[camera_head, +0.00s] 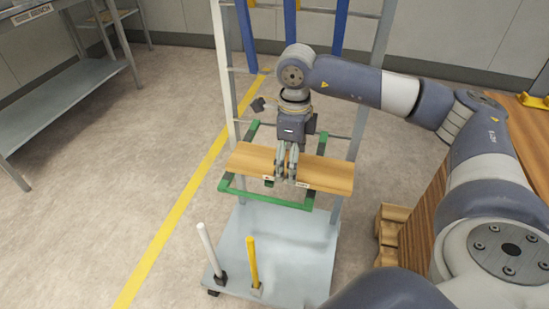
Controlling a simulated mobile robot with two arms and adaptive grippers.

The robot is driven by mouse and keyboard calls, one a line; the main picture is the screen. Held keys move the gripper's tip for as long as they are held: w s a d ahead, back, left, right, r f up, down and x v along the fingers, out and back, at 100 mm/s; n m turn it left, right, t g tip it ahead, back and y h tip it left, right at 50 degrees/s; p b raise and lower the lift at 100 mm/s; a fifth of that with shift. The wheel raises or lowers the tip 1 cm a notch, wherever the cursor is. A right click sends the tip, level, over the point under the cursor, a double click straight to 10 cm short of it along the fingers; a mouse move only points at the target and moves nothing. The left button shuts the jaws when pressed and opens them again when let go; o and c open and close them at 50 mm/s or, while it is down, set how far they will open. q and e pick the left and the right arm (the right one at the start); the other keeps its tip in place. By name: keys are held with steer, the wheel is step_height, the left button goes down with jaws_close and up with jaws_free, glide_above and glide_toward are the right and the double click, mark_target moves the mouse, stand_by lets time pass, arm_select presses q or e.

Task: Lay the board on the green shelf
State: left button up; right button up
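The wooden board (330,174) lies crosswise over the green shelf (265,199), an open green frame on the rack. Both ends of the board reach past the frame's sides. The frame's front bar shows nearer to me than the board. I cannot tell whether the board rests on the frame or is just above it. My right gripper (286,179) points down at the middle of the board, its fingers close together over the near edge. Whether they are shut on the board is unclear. My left gripper is not in view.
The grey rack has upright posts (365,115) and a base plate (285,255) with a white peg (210,250) and a yellow peg (252,262). A metal bench (65,95) is at left. Wooden furniture (425,222) stands at right. The floor left of the rack is clear.

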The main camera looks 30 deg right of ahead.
mark_target(274, 151)
steer(key=w, duration=0.4)
steer(key=shift+w+a+f, duration=0.2)
steer(key=shift+w+a, duration=0.05)
steer(key=shift+w, duration=0.75)
steer(key=shift+f, duration=0.3)
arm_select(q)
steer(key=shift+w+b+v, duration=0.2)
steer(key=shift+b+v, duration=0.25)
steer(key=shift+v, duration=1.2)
arm_select(e)
steer(key=shift+f, duration=1.5)
steer(key=shift+f, duration=0.15)
steer(key=o, duration=1.3)
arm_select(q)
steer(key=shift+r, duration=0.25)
